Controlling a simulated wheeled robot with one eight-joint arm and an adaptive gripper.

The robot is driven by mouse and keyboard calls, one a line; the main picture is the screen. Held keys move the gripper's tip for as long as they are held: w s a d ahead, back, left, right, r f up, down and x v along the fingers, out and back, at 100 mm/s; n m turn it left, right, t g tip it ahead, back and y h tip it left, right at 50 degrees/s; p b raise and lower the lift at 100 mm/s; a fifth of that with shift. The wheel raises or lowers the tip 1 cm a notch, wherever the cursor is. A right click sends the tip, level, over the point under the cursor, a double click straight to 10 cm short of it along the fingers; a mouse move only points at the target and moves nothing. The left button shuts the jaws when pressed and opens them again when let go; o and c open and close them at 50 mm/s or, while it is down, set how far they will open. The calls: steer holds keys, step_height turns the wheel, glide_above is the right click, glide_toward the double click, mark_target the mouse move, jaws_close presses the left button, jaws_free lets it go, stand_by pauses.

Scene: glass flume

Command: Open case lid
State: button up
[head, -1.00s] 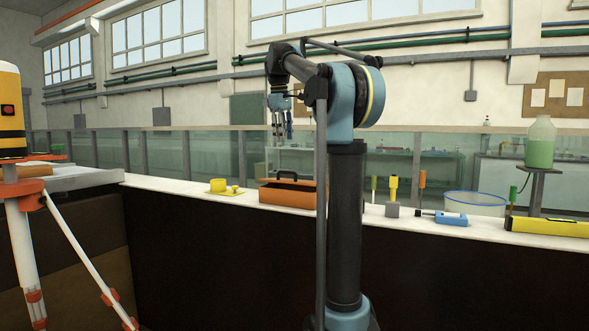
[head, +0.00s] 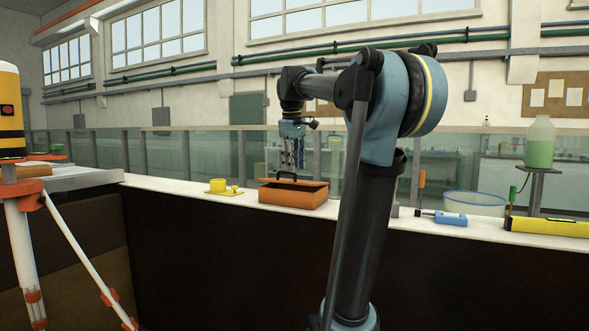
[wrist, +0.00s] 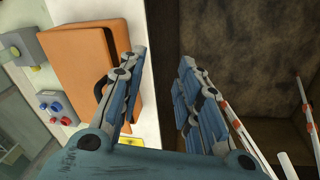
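The orange case (head: 293,195) with a black handle (head: 290,177) sits on the white ledge. In the wrist view the case (wrist: 75,50) lies to the left, and its handle (wrist: 99,86) is partly hidden by a finger. A dark strip shows along the case's top near one long side; I cannot tell how far the lid is raised. My gripper (head: 293,163) points down just above the case in the head view. In the wrist view my gripper (wrist: 163,58) has its fingers apart with nothing between them; the left finger overlaps the case's edge in the picture.
A yellow cup-shaped piece (head: 217,186) stands left of the case. A blue tool (head: 450,218), a yellow bar (head: 548,227) and a clear basin (head: 474,204) are to the right. A control box with knobs (wrist: 55,105) is beyond the case. The ledge drops off toward me.

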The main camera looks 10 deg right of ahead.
steer(key=shift+s+d+f, duration=0.1)
steer(key=shift+s+f, duration=0.45)
steer(key=shift+w, duration=0.15)
jaws_close()
steer(key=n+t+h, duration=0.3)
steer(key=n, duration=1.8)
glide_toward(281, 182)
steer(key=s+a, duration=0.2)
steer(key=s, duration=0.1)
steer(key=shift+w+d+f, duration=0.7)
steer(key=shift+w+f, duration=0.15)
steer(key=shift+w, duration=0.1)
steer(key=shift+w+d+f, duration=0.65)
steer(key=shift+w+f, duration=0.25)
steer(key=shift+w, duration=0.05)
steer(key=shift+w+d+f, duration=0.7)
steer(key=shift+w+f, duration=0.15)
steer(key=shift+w, duration=0.1)
